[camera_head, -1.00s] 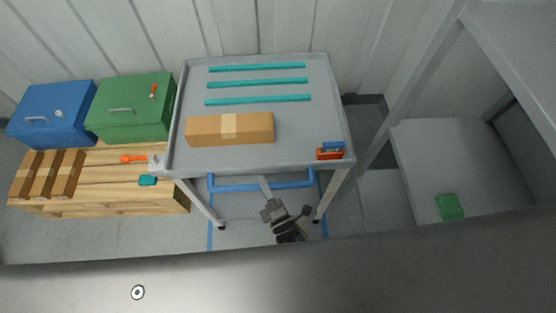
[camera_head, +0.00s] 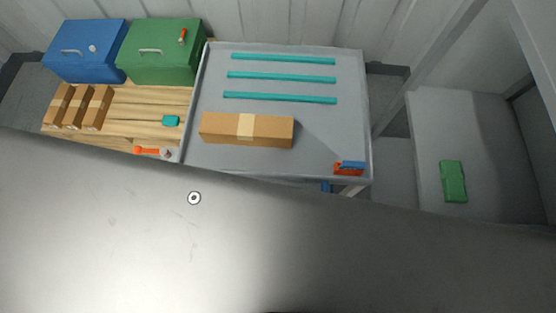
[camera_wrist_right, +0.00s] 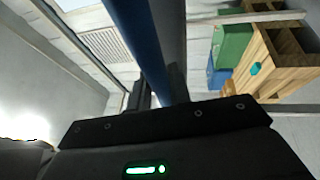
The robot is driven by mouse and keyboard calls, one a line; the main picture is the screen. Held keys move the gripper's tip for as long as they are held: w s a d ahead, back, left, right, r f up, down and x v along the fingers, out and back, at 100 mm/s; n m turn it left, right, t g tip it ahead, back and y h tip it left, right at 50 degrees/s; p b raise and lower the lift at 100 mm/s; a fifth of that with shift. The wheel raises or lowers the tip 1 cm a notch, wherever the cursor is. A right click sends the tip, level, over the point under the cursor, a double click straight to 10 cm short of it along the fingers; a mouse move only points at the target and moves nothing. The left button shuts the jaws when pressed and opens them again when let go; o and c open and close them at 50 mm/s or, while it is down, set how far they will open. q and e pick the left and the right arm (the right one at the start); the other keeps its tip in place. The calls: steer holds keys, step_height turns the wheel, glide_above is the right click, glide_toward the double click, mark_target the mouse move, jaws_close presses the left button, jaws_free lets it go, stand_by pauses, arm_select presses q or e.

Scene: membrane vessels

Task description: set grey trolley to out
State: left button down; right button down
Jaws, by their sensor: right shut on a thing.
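The grey trolley (camera_head: 345,110) stands in the middle of the head view, with its front edge close to my grey body. Its blue push handle (camera_wrist_right: 137,40) runs between the dark fingers of my right gripper (camera_wrist_right: 157,92) in the right wrist view. That gripper is shut on the handle. In the head view only a small piece of the handle (camera_head: 326,187) shows below the trolley's front edge; my body hides the rest and the right gripper. My left gripper is out of view.
The trolley carries a cardboard box (camera_head: 272,131), several teal strips (camera_head: 283,77) and an orange-and-blue item (camera_head: 348,168). Left are a pallet (camera_head: 150,103), a blue box (camera_head: 85,60) and a green box (camera_head: 165,60). Right is a grey shelf (camera_head: 425,125) with a green block (camera_head: 453,181).

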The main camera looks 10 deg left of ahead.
steer(key=shift+s, duration=0.25)
steer(key=c, duration=1.3)
jaws_free()
steer(key=shift+d, duration=0.1)
